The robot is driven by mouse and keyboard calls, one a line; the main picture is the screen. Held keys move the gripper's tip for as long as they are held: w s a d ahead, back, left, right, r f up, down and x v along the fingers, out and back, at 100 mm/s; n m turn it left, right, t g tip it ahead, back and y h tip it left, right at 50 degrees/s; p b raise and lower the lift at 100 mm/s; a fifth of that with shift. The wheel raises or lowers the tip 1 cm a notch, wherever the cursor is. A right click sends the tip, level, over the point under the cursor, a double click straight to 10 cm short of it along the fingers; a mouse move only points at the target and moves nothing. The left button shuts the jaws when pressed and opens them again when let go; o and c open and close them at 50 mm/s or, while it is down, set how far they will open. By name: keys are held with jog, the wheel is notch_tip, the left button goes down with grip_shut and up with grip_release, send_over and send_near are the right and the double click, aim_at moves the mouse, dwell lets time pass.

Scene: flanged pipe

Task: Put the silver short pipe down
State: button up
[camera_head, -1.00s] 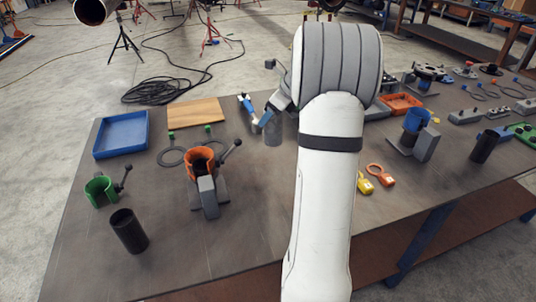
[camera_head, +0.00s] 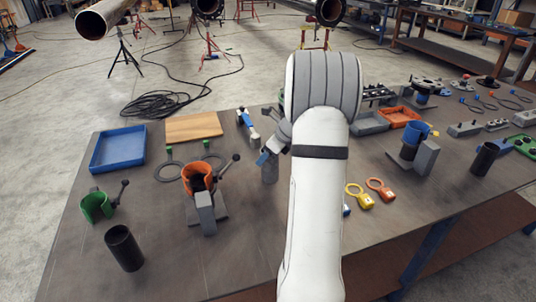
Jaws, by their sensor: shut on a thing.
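My wrist and the gripper hide part of the pipe's top. I cannot tell whether its lower end touches the table or hangs just above it.
Left of the pipe stands an orange clamp holder (camera_head: 197,178) with a lever. A blue-and-white tool (camera_head: 247,124) lies behind the pipe. Bare tabletop lies in front of the pipe.

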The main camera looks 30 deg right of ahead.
jog(key=shift+r, duration=0.1)
jog(key=o, duration=1.2)
jog(key=shift+o, duration=0.2)
